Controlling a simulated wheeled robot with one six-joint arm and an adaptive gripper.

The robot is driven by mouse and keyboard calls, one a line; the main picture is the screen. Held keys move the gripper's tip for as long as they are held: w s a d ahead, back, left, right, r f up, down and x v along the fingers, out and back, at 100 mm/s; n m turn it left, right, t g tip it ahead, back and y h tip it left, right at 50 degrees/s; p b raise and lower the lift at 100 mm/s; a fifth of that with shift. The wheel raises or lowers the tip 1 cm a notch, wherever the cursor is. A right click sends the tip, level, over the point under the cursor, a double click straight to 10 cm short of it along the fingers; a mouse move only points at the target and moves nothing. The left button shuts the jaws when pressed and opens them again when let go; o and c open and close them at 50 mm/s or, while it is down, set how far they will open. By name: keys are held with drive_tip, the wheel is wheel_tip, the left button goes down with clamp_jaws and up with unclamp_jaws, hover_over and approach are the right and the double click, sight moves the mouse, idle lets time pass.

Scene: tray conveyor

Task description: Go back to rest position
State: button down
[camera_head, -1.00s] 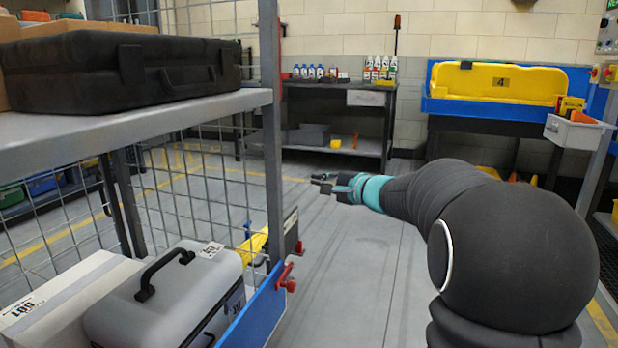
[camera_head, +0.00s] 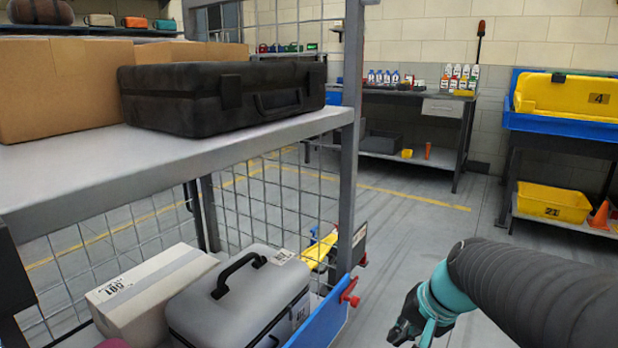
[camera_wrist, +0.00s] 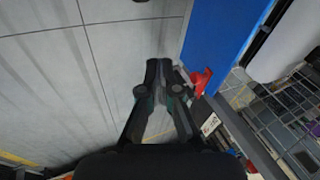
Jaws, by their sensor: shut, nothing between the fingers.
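My gripper (camera_head: 407,330) hangs low at the bottom right of the head view, at the end of my dark sleeved arm with a teal band. It is over the open floor, to the right of the shelf rack's blue lower panel (camera_head: 322,318). In the wrist view my gripper (camera_wrist: 160,66) has its fingertips together with nothing between them. The grey floor lies below it. The blue panel (camera_wrist: 222,40) and a red knob (camera_wrist: 201,80) are close on its right, apart from the fingers.
The rack's upper shelf (camera_head: 60,180) holds a black case (camera_head: 215,98) and cardboard boxes (camera_head: 60,85). A grey toolbox (camera_head: 245,290) and a white box (camera_head: 150,292) are below. A bench (camera_head: 420,92) and yellow bins stand behind. Floor right of the rack is clear.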

drive_tip(key=s+r+n+t+h+p, duration=0.1)
drive_tip(key=s+r+n+h+p, duration=0.2)
drive_tip(key=s+r, duration=0.6)
drive_tip(key=s+n+p, duration=0.2)
drive_tip(key=s, duration=0.1)
drive_tip(key=shift+s+a+t+p, duration=0.15)
drive_tip(key=shift+s+t+p, duration=0.15)
drive_tip(key=shift+s+p, duration=0.1)
